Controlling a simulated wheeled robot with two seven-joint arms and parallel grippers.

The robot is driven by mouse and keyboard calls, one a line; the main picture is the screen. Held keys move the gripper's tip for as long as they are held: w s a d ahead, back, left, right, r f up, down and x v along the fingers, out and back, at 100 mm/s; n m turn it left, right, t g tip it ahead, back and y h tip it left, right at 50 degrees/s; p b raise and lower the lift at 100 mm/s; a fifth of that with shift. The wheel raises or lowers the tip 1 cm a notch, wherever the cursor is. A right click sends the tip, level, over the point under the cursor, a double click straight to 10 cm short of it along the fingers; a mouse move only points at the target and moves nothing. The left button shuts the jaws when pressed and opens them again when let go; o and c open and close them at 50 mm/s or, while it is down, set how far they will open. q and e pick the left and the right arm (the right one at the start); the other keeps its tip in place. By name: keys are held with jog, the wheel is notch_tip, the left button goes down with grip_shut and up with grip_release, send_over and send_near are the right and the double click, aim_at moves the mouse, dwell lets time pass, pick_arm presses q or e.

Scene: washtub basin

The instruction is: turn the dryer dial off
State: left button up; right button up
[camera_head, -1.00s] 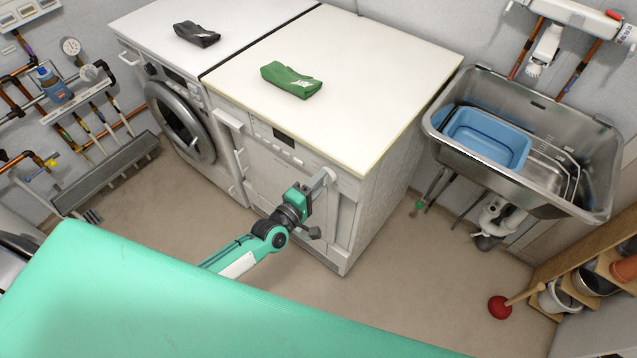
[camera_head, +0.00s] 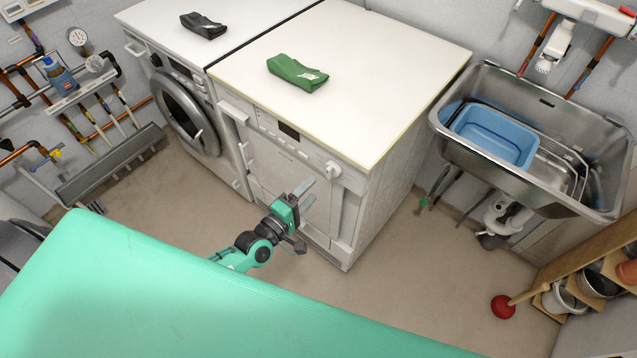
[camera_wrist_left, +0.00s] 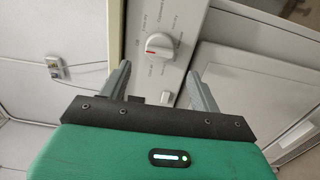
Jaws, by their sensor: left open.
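The dryer (camera_head: 290,165) is the white machine on the right of the pair. Its dial (camera_head: 333,168) is a round white knob at the right end of the front panel. In the left wrist view the dial (camera_wrist_left: 159,45) shows a raised grip with a red mark at its left, and small printed labels around it. My left gripper (camera_head: 307,192) is open and empty, in front of the dryer and a little below the dial, apart from it. In the left wrist view its fingers (camera_wrist_left: 158,78) are spread, with the dial beyond and between them. My right gripper is not in view.
A green cloth-like item (camera_head: 298,74) lies on the dryer top. A washing machine (camera_head: 185,105) stands to the left. A steel sink (camera_head: 470,165) with a blue tub (camera_head: 490,138) is at right. The floor before the dryer is clear.

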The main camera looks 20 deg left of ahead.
pick_arm(q)
jog(key=shift+b+v, duration=0.5)
jog(key=shift+v, duration=3.15)
jog(key=s+a+f+m+g+y+p, duration=0.1)
jog(key=s+a+f+m+g, duration=0.2)
jog(key=f, duration=0.8)
jog(key=s+a+f+m+g+y, duration=0.1)
jog(key=s+f+m+g+y, duration=0.2)
jog(key=f, duration=0.7)
jog(key=s+a+f+m+g+p, duration=0.1)
jog(key=s+a+f+m+g, duration=0.3)
jog(key=f, duration=0.7)
jog(key=s+d+f+m+g, duration=0.1)
jog(key=s+f, duration=0.3)
jog(key=s, duration=0.4)
jog(key=s+d+f+m+g+y, duration=0.1)
jog(key=s+f+m+g, duration=0.2)
jog(key=s+f, duration=0.2)
jog(key=s+d+f+m+g+y, duration=0.1)
jog(key=s+f, duration=0.3)
jog(key=s, duration=0.8)
jog(key=shift+d+f+m+g+p, duration=0.2)
jog(key=shift+f+m+g+p, duration=0.25)
jog(key=shift+m, duration=0.35)
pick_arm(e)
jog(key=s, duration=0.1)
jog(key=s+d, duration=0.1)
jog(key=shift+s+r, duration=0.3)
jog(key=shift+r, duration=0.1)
